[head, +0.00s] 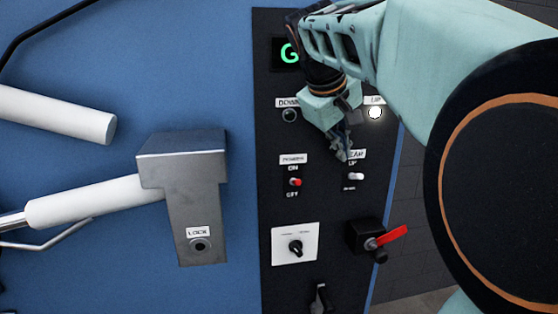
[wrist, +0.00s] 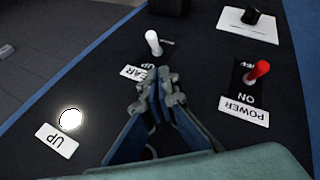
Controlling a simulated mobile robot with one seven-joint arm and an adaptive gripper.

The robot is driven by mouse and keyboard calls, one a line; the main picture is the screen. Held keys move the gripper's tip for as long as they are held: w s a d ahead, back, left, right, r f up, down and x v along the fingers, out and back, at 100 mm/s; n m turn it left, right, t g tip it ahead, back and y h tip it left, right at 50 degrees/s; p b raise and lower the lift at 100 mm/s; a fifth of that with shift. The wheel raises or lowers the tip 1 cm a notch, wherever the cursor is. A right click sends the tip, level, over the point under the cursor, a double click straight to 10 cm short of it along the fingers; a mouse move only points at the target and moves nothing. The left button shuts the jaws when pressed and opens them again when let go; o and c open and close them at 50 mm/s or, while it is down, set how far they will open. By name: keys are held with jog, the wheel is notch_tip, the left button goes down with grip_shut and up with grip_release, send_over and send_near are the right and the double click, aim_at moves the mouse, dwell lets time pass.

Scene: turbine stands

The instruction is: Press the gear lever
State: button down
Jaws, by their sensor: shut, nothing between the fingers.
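The gear lever (head: 355,176) is a small white toggle on the black panel, under a label that reads "EAR" with "UP" below it. In the wrist view the white lever (wrist: 153,42) stands just beyond my fingertips, with its label (wrist: 137,73) partly hidden by them. My gripper (head: 343,150) is shut and empty, with its tips at the label, just above the lever in the head view. The fingertips also show in the wrist view (wrist: 157,90). They appear apart from the lever.
A red-tipped power switch (head: 295,182) is left of the lever. A lit UP button (head: 375,112) and a DOWN button (head: 289,115) are above. A white-plated knob (head: 295,246) and a red handle (head: 390,238) are below. A grey LOCK bracket (head: 190,200) stands out at left.

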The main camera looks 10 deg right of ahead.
aim_at(357, 176)
jog(key=shift+s+d+f, duration=0.35)
jog(key=shift+d+f, duration=0.15)
jog(key=shift+f, duration=0.1)
jog(key=shift+s+d+f, duration=0.3)
jog(key=shift+d+f, duration=0.15)
jog(key=shift+f, duration=0.1)
jog(key=shift+d+f, duration=0.2)
jog(key=shift+f, duration=0.1)
